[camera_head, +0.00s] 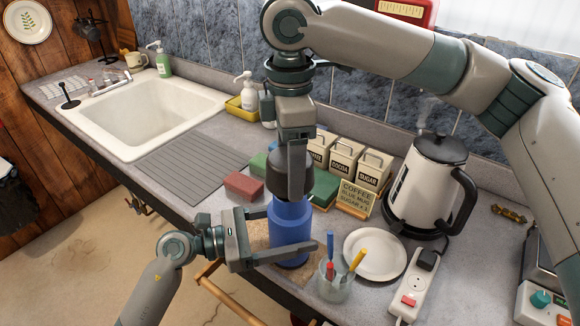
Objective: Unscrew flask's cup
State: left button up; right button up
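A blue flask (291,222) stands upright on a brown mat (258,234) near the counter's front edge. Its dark grey cup (275,188) sits on top, partly covered by my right gripper. My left gripper (290,230) reaches in level from the left around the flask's body. One finger crosses the flask's front and the other goes behind it; it looks shut on the body. My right gripper (296,194) points down from above at the cup. One finger lies in front of the cup; the other is hidden, so its grip cannot be told.
A glass with pens (335,285), a white plate (375,255) and a power strip (410,287) stand close to the flask's right. A kettle (430,180) and canisters (344,159) are behind.

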pick_arm(q)
jog(key=shift+o, duration=1)
jog(key=shift+a, duration=0.1)
jog(key=shift+s+a+f+b, duration=0.1)
jog(key=shift+s+a+b, duration=0.05)
jog(key=shift+a+b, duration=0.3)
jog(key=b+v, duration=0.4)
jog(key=v, duration=0.7)
jog(key=shift+d, duration=0.1)
